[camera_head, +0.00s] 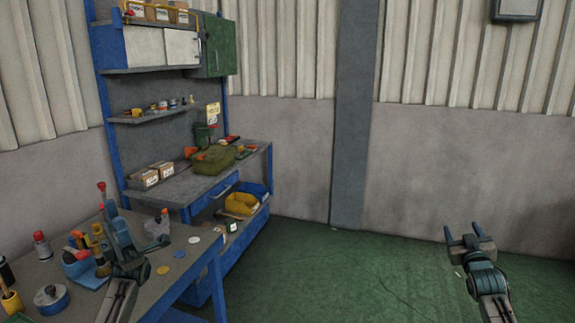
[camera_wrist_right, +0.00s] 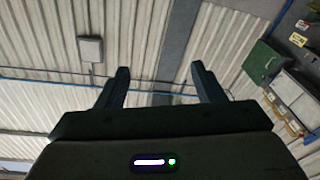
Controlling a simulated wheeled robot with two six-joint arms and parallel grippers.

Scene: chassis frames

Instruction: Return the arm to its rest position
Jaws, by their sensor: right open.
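My right gripper (camera_head: 461,236) is raised at the right of the head view, over the open green floor. Its two fingers point up and stand apart, with nothing between them. In the right wrist view the same open gripper (camera_wrist_right: 160,82) shows an empty gap against the corrugated wall. My left gripper (camera_head: 118,222) is at the lower left of the head view, over the near workbench (camera_head: 196,267). It is seen against the clutter there, and the gap between its fingers is not clear.
The workbench holds a grey bottle with a red top (camera_head: 158,226), a blue tin (camera_head: 51,298) and coloured discs (camera_head: 163,270). Behind it stands a blue-framed shelf unit (camera_head: 112,110) with a green case (camera_head: 213,160). The green floor (camera_head: 340,275) between the arms is clear.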

